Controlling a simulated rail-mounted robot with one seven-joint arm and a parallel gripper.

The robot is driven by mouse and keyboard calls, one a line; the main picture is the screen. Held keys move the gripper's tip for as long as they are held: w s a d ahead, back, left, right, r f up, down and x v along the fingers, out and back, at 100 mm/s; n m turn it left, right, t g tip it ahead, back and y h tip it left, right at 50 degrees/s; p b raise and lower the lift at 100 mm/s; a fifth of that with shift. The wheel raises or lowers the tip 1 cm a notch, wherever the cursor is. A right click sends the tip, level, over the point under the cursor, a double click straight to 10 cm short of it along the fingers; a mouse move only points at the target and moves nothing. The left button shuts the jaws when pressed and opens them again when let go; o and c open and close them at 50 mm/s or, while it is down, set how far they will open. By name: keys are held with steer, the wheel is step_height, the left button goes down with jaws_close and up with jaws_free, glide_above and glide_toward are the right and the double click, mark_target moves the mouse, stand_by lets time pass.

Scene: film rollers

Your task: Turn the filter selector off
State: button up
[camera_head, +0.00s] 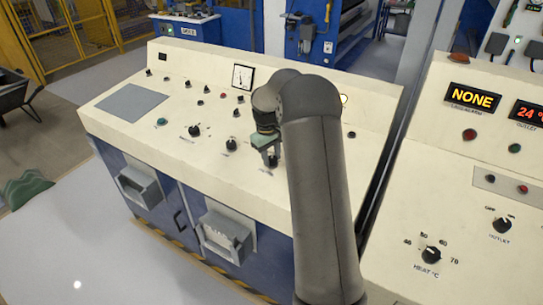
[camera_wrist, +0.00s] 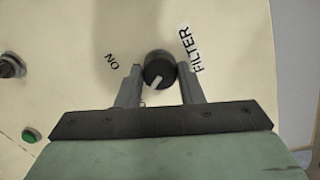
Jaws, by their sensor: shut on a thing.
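The filter selector (camera_wrist: 159,66) is a round black knob with a white pointer mark, on a cream panel. In the wrist view it lies between the fingertips of my gripper (camera_wrist: 160,80), which is shut on it. The white mark points down and slightly left in that view, away from the printed "ON" at upper left. The "FILTER" label (camera_wrist: 190,50) is to the right of the knob. Any "OFF" print is hidden. In the head view my gripper (camera_head: 270,153) reaches down to the dark knob (camera_head: 272,162) near the console's front edge.
The cream console (camera_head: 170,105) has several other knobs, including one to the left (camera_head: 231,145), plus buttons and a dial gauge (camera_head: 243,77). A green button (camera_wrist: 32,135) shows in the wrist view. A second console (camera_head: 440,190) stands at right with a "NONE" display (camera_head: 472,97).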

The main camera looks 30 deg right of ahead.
steer(key=shift+r, duration=0.1)
steer(key=o, duration=1)
step_height(320, 180, up, 17)
steer(key=a+b, duration=0.1)
steer(key=shift+w+a+r, duration=0.15)
steer(key=shift+w+a, duration=0.15)
steer(key=shift+w, duration=0.1)
